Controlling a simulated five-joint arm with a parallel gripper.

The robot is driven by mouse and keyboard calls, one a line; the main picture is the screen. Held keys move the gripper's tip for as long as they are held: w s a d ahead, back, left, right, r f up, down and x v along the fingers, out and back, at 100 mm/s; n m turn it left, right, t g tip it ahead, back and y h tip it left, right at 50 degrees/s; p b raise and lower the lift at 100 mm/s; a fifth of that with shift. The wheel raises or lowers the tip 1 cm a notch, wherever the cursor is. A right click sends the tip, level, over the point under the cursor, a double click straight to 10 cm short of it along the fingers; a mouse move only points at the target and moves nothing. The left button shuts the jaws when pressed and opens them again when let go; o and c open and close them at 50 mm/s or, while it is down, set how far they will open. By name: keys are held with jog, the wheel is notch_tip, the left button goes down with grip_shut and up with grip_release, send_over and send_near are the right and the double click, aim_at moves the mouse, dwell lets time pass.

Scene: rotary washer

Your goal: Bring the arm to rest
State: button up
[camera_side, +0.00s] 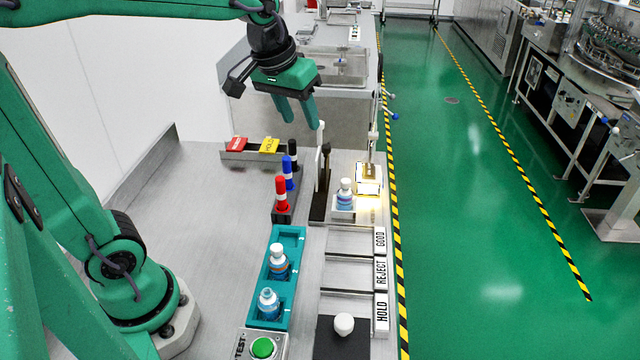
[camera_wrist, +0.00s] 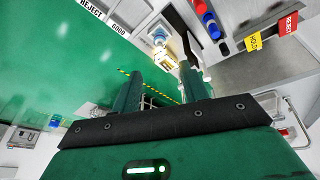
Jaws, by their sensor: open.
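My gripper (camera_side: 296,110) hangs at the upper middle of the side view, above the far part of the bench and clear of everything on it. Its two green fingers are apart with nothing between them. In the wrist view my gripper (camera_wrist: 162,95) also shows open and empty. My arm reaches up from the base at the left and across the top of the side view.
Two bottles stand in a teal rack (camera_side: 274,313). Another bottle (camera_side: 345,194) stands by a lit plate (camera_side: 368,180). Markers (camera_side: 281,192), red and yellow tags (camera_side: 269,145), a green button (camera_side: 263,347) and GOOD, REJECT and HOLD lanes (camera_side: 350,273) share the bench. Its left surface is clear.

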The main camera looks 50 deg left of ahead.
jog(key=s+f+m+t, duration=0.1)
jog(key=s+f+m, duration=0.2)
jog(key=s, duration=1)
jog(key=shift+d+f+t, duration=0.4)
